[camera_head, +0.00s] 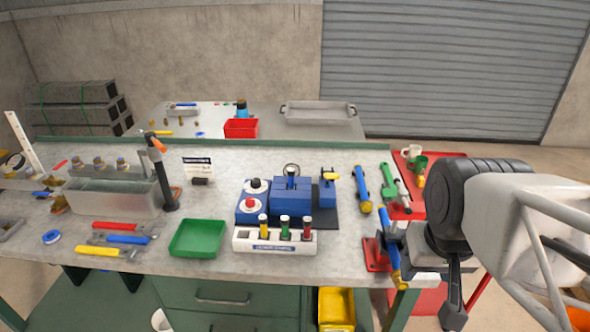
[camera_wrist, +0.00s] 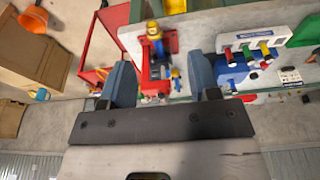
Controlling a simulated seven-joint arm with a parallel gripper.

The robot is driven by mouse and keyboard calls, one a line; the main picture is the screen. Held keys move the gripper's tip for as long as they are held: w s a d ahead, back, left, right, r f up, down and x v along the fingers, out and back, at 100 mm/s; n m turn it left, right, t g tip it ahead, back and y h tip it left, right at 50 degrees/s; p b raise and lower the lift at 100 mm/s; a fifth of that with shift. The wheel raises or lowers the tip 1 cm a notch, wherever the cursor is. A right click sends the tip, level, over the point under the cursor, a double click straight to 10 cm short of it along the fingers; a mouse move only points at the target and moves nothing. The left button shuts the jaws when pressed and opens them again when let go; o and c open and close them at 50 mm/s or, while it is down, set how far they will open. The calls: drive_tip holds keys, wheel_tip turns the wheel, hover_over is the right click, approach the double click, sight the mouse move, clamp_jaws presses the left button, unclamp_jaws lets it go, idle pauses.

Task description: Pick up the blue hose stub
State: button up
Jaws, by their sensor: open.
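A blue tube with yellow ends (camera_head: 362,188) lies on the right part of the workbench, beside a green one (camera_head: 389,182). Another blue and yellow piece (camera_head: 390,258) stands tilted at a red and blue vise-like fixture (camera_head: 376,252) on the bench's right edge. I cannot tell which of these is the hose stub. My gripper (camera_wrist: 160,78) is open, its two blue-grey fingers wide apart with nothing held between them. In the wrist view a red fixture with a yellow-topped piece (camera_wrist: 155,50) shows beyond the fingers. In the head view my arm is right of the bench.
A white rack (camera_head: 240,243) holds several short coloured pieces. A green tray (camera_head: 198,238) stands left of it, and a blue machine (camera_head: 290,197) behind it. Tools lie at left.

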drive_tip(key=w+r+n+t+h, duration=0.2)
drive_tip(key=w+r+n, duration=0.25)
drive_tip(key=r, duration=0.25)
drive_tip(key=n+t+h, duration=0.3)
drive_tip(key=n+h, duration=0.3)
drive_tip(key=n, duration=1.1)
hover_over(291, 171)
drive_tip(key=s+d, duration=1)
drive_tip(key=s, duration=0.1)
wheel_tip(291, 171, down, 9)
drive_tip(key=w+a+f+n+t, duration=0.1)
drive_tip(key=w+a+f+n, duration=0.1)
drive_tip(key=a+f+n, duration=0.1)
drive_tip(key=w+a+f+n+t+y, duration=0.1)
drive_tip(key=w+a+f+n, duration=0.2)
drive_tip(key=a, duration=0.2)
drive_tip(key=w+a+f+n+t, duration=0.2)
drive_tip(key=a+f+n, duration=0.1)
drive_tip(key=a, duration=0.2)
drive_tip(key=shift+w+f+y, duration=0.2)
drive_tip(key=shift+y, duration=0.1)
